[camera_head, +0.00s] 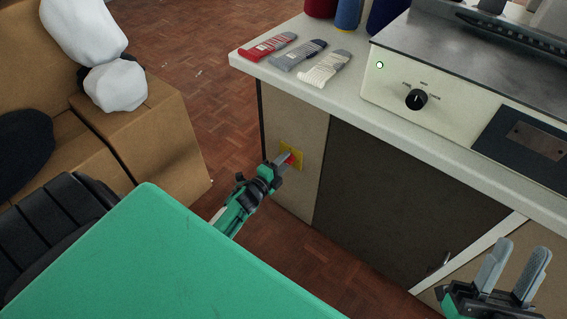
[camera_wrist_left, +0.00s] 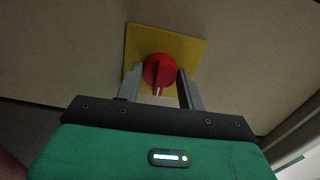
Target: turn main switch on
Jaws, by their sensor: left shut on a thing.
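The main switch is a red rotary knob (camera_wrist_left: 158,71) on a yellow square plate (camera_wrist_left: 188,45), fixed to the cabinet's side panel. In the head view the yellow plate (camera_head: 293,149) shows low on the light panel, with the red knob (camera_head: 294,157) partly hidden by my gripper. My left gripper (camera_head: 284,160) reaches the knob. In the left wrist view its fingers (camera_wrist_left: 160,84) stand on both sides of the knob and are shut on it. My right gripper (camera_head: 513,268) is at the lower right, fingers apart, with nothing between them.
Cardboard boxes (camera_head: 150,135) stand at the left. The wooden floor between is clear.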

